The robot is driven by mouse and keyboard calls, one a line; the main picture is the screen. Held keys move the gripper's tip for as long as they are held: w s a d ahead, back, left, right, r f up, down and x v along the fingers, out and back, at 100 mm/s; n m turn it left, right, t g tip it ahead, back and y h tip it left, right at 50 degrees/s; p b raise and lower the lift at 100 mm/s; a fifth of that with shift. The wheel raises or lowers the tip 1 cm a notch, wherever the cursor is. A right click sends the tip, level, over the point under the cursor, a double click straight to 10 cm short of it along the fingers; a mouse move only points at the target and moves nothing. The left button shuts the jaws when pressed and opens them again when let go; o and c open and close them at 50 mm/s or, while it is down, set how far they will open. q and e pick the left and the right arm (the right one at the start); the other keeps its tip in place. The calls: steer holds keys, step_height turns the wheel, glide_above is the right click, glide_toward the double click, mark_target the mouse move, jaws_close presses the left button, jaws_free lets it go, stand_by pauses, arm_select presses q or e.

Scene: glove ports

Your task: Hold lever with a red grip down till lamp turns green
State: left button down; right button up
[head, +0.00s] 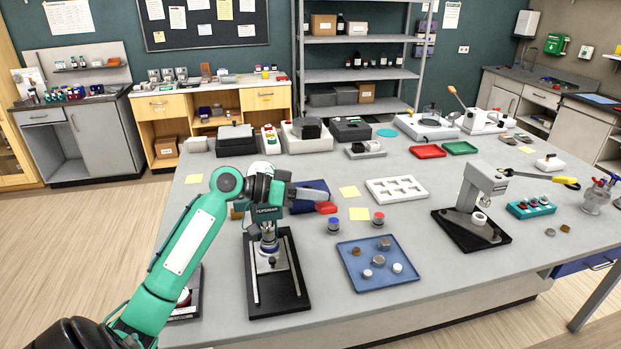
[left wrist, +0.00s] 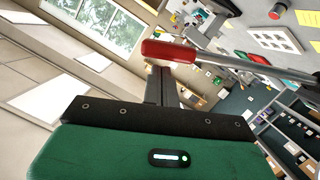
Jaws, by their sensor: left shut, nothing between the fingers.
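The lever's red grip (head: 326,208) sticks out to the right of the press on a black base (head: 290,300), just below and beside my left gripper (head: 318,194). In the left wrist view the red grip (left wrist: 170,50) lies across the tips of my left gripper (left wrist: 162,75), with its grey rod running right. The left fingers are shut with nothing between them. I cannot tell whether they touch the grip. My left wrist and gripper hide the press head and part of the lever. My right gripper is not in view.
A blue tray (head: 370,283) with small metal parts lies right of the press. Another press (head: 483,190) with a yellow-gripped lever (head: 558,180) stands farther right.

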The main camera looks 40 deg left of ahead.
arm_select(q)
steer(key=shift+d+f, duration=0.1)
steer(key=shift+f, duration=0.1)
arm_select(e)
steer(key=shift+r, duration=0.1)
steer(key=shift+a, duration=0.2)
